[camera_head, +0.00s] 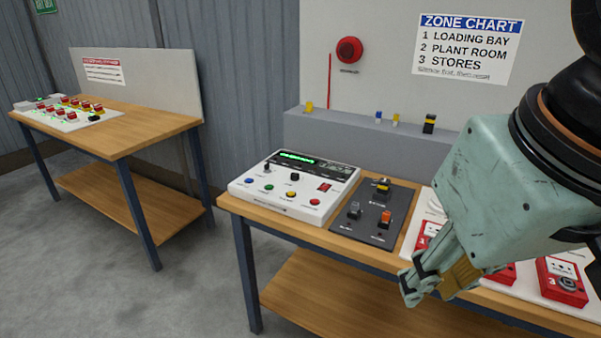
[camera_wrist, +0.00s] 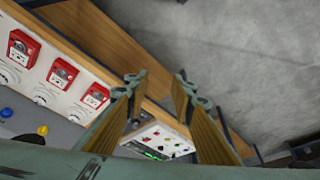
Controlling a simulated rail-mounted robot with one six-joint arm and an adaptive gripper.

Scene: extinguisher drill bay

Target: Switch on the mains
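A white control panel (camera_head: 290,190) sits at the left end of the near bench. It has a lit green display, several coloured buttons, a black knob and a red rocker switch (camera_head: 324,187). A dark grey panel (camera_head: 373,212) beside it carries an orange switch (camera_head: 385,219) and other small controls. I cannot read which control is the mains. My gripper (camera_head: 425,279) is open and empty, in front of the red units right of the dark panel. In the wrist view the spread fingers (camera_wrist: 158,78) partly frame the white panel (camera_wrist: 155,139).
Red call-point units (camera_head: 561,281) stand on a white board at the bench's right, partly behind my gripper. A grey ledge (camera_head: 330,135) with small coloured items runs behind. Another bench (camera_head: 140,118) stands left, with open floor (camera_head: 190,290) between.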

